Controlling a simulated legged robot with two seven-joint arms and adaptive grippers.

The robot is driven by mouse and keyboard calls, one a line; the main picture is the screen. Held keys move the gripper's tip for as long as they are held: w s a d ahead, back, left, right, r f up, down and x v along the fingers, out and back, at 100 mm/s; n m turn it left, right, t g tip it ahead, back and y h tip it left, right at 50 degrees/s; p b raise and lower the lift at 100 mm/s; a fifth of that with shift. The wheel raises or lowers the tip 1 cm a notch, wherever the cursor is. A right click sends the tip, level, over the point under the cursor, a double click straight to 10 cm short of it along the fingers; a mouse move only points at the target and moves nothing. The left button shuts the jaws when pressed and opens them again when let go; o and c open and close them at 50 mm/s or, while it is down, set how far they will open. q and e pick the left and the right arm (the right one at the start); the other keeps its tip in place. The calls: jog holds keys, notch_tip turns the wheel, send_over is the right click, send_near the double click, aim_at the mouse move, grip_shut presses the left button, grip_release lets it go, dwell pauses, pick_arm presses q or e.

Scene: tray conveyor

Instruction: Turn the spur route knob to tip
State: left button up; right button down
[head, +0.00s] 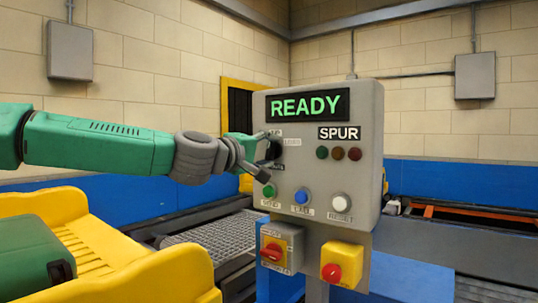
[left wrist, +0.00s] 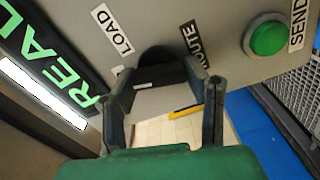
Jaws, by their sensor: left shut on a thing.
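The dark spur route knob (head: 273,150) is on the left part of the grey control panel (head: 370,130), under the green READY display (head: 308,105). My left gripper (head: 264,156) comes in from the left and is shut on this knob. In the left wrist view the knob (left wrist: 160,67) sits between my two fingers (left wrist: 165,85). A LOAD label (left wrist: 111,31) and a ROUTE label (left wrist: 196,45) flank the knob there. In the head view my fingers partly cover the knob and its labels. I cannot tell clearly which way it points. My right gripper is out of view.
Below the knob are a green SEND button (head: 269,191), a blue button (head: 302,196) and a white RESET button (head: 341,201). A yellow tray carrier (head: 150,270) stands at the lower left.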

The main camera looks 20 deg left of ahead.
pick_arm(q)
jog(key=shift+f+n+b, duration=0.3)
jog(key=shift+f+n, duration=0.05)
jog(key=shift+n, duration=0.95)
jog(key=o, duration=1.1)
jog(key=shift+o, duration=0.3)
jog(key=shift+w+a, duration=0.1)
jog(key=shift+a, duration=0.05)
jog(key=shift+r, duration=0.1)
jog(key=v, duration=1.2)
